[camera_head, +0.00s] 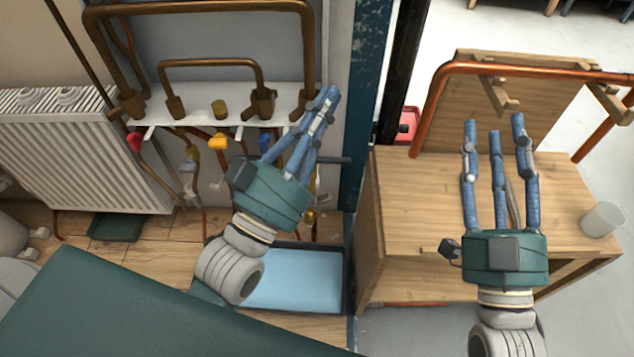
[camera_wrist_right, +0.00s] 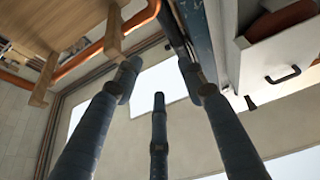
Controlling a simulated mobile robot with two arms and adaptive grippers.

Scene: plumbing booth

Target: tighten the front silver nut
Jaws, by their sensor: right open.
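I cannot single out a silver nut. Brass pipes (camera_head: 213,63) end in fittings on a white shelf (camera_head: 205,101), with valves below, one with a red handle (camera_head: 135,142) and one with a yellow handle (camera_head: 218,141). A greyish fitting (camera_head: 187,166) hangs between them. My left gripper (camera_head: 310,120) is at the shelf's right end, its fingers close together by the lower end of the large brass pipe. They hide part of the piping there, and I cannot tell if they hold anything. My right gripper (camera_head: 497,130) is open and empty above the wooden bench; its spread fingers fill the right wrist view (camera_wrist_right: 157,90).
The wooden bench (camera_head: 405,215) carries a copper pipe frame (camera_head: 520,68) and a white cup (camera_head: 602,220). A blue post (camera_head: 364,110) stands between bench and shelf. A white radiator (camera_head: 80,155) is at left, a blue-lined tray (camera_head: 295,280) below my left gripper.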

